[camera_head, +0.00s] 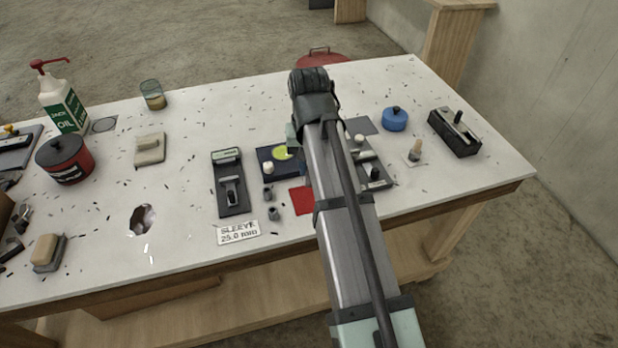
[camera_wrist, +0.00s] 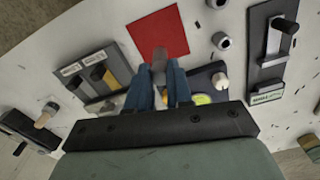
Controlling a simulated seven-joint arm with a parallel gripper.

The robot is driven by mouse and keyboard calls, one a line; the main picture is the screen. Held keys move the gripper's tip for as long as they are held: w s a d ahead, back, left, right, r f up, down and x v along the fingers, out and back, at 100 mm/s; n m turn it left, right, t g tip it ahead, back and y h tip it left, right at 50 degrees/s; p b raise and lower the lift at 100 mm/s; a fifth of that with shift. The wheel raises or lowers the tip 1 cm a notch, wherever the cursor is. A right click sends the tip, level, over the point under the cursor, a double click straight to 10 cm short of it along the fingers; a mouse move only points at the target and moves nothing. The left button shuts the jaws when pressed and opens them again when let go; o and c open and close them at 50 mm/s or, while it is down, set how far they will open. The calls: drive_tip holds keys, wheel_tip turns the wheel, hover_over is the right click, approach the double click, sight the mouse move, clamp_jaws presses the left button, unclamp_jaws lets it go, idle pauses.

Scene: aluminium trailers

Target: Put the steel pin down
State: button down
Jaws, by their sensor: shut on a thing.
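In the wrist view my gripper (camera_wrist: 160,72) has its two blue fingers shut on a grey steel pin (camera_wrist: 159,57). The pin sticks out past the fingertips, and its end overlaps the near edge of a red square (camera_wrist: 158,25). I cannot tell whether the pin touches anything below. In the head view the arm hides the pin and most of the gripper. The red square (camera_head: 299,201) there lies just left of the arm. A dark blue tray (camera_head: 264,155) with a yellow-green disc (camera_head: 283,153) and a white-topped peg (camera_head: 268,167) lies behind it.
Two small grey sleeves (camera_head: 273,213) stand left of the red square. A dark fixture (camera_head: 232,197) and a "25.0 mm" label (camera_head: 238,232) lie farther left. Another fixture (camera_head: 375,177) is right of the arm. A blue round container (camera_head: 394,119) and black box (camera_head: 456,133) stand farther right.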

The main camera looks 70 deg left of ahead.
drive_tip(key=shift+f, duration=2.3)
drive_tip(key=shift+f, duration=0.1)
drive_tip(key=c, duration=1)
unclamp_jaws()
wheel_tip(320, 180, up, 12)
drive_tip(key=shift+r, duration=0.15)
